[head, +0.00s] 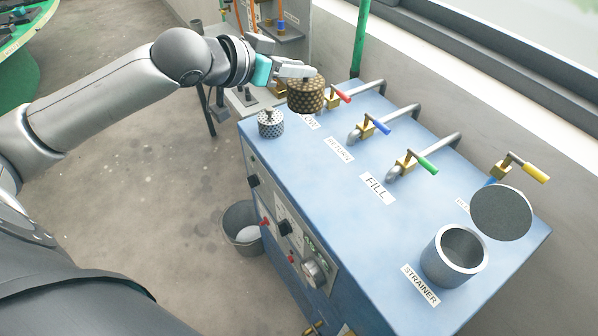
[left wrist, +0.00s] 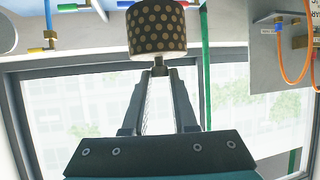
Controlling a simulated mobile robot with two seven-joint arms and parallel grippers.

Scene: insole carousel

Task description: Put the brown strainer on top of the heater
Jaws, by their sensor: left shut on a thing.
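The brown strainer (head: 306,96) is a dotted cylinder at the far left end of the blue heater (head: 325,185). My left gripper (head: 308,73) is shut on the small knob on its top. In the left wrist view, the fingertips (left wrist: 160,70) pinch this knob, and the strainer (left wrist: 157,28) lies straight beyond them. The strainer looks upright over the heater top near the red-handled valve. I cannot tell whether its base touches the surface. My right gripper is not in view.
A silver perforated strainer (head: 270,124) stands close by on the heater's left edge. Valves with red (head: 342,96), blue (head: 380,126), green (head: 428,162) and yellow handles line the back. An open strainer pot (head: 455,258) with a round lid (head: 502,212) is at the right. The middle front is clear.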

